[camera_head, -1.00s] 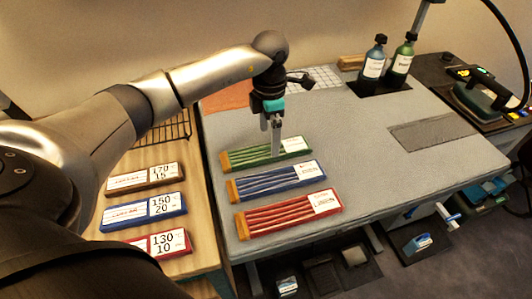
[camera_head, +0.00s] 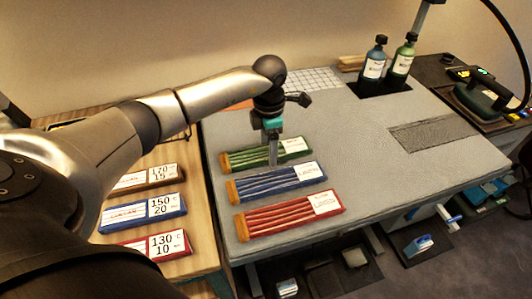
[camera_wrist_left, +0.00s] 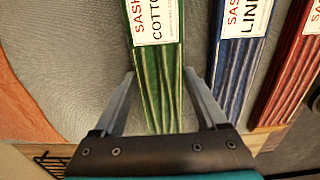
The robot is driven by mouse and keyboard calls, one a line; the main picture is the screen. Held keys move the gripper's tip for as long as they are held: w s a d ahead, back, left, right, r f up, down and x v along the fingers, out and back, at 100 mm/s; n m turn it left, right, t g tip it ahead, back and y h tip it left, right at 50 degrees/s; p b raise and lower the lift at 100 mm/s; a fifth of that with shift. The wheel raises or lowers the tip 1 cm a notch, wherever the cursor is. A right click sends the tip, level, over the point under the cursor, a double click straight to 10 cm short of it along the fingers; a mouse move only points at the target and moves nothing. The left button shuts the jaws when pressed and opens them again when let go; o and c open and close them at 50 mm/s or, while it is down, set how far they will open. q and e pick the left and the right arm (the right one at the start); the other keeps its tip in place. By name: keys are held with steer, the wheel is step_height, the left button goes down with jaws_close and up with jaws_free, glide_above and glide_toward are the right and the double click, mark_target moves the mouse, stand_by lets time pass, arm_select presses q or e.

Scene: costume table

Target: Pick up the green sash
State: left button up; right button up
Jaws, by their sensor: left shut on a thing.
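The green sash (camera_head: 262,156) lies flat on the grey table, at the back of a row of three sashes. It has a wooden end piece at its left and a white label at its right. My left gripper (camera_head: 272,162) reaches down from above and is shut on the green sash across its middle. In the left wrist view, the fingers are at the two long edges of the green sash (camera_wrist_left: 160,85), and its label reads "SASH COTTO", the rest cut off. My right gripper is not in view.
The blue sash (camera_head: 275,182) lies close in front of the green one, and the red sash (camera_head: 285,214) in front of that. Temperature cards (camera_head: 155,207) lie on the wooden table at left. Two bottles (camera_head: 375,60) and an iron (camera_head: 478,101) stand at the back right. The table's middle right is clear.

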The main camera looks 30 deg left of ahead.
arm_select(q)
steer(key=c, duration=0.6)
steer(key=shift+r, duration=0.15)
steer(key=shift+c, duration=0.2)
